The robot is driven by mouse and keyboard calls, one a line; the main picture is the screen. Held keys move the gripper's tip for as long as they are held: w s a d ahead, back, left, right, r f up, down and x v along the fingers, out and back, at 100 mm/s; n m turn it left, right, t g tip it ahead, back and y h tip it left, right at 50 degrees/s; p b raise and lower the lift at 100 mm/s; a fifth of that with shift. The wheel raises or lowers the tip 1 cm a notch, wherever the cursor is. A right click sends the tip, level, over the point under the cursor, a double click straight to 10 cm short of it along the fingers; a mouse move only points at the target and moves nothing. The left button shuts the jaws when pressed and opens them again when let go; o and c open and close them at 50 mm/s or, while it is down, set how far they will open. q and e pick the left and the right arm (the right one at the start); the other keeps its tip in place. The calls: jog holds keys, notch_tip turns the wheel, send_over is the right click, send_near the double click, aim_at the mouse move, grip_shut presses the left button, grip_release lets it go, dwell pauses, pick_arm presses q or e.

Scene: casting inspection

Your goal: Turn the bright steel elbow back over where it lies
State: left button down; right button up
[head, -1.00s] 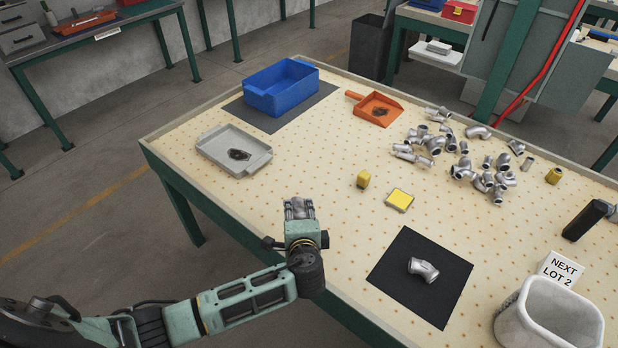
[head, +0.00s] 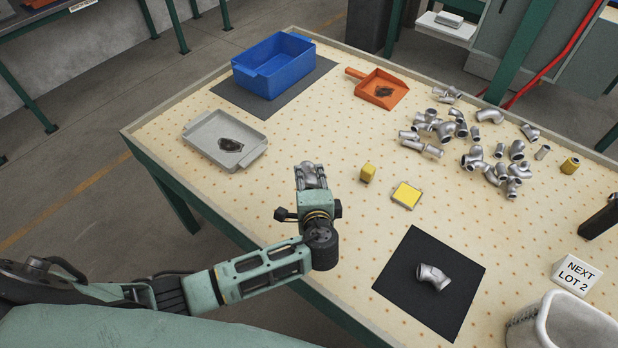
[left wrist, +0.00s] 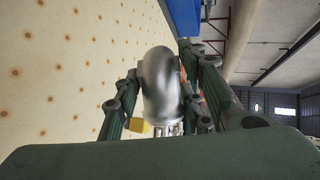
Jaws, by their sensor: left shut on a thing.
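My left gripper (head: 311,180) is shut on a bright steel elbow (left wrist: 161,86), holding it between its fingers. The held elbow shows at the fingertips in the head view (head: 311,172), above the near left part of the table. In the left wrist view the rounded bend faces the camera, and the gripper (left wrist: 160,110) flanks it on both sides. Another steel elbow (head: 432,276) lies on the black mat (head: 410,256) to the right, apart from the gripper. My right gripper is not in view.
Several loose fittings (head: 490,165) lie at the right rear. A blue bin (head: 270,78), a grey tray (head: 205,131) and an orange scoop (head: 367,83) stand farther back. A white bin (head: 530,325) stands front right.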

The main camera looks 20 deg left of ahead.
pick_arm(q)
jog(key=shift+s+r, duration=0.1)
jog(key=shift+r, duration=0.15)
jog(key=shift+f, duration=0.35)
notch_tip(320, 180, down, 8)
jog(key=b, duration=0.7)
jog(key=shift+f, duration=0.1)
jog(key=shift+f+b, duration=0.5)
jog(key=shift+f, duration=0.2)
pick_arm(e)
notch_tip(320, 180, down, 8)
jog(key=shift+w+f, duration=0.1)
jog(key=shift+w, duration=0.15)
pick_arm(q)
jog(key=shift+f+b, duration=0.9)
jog(key=shift+f, duration=0.05)
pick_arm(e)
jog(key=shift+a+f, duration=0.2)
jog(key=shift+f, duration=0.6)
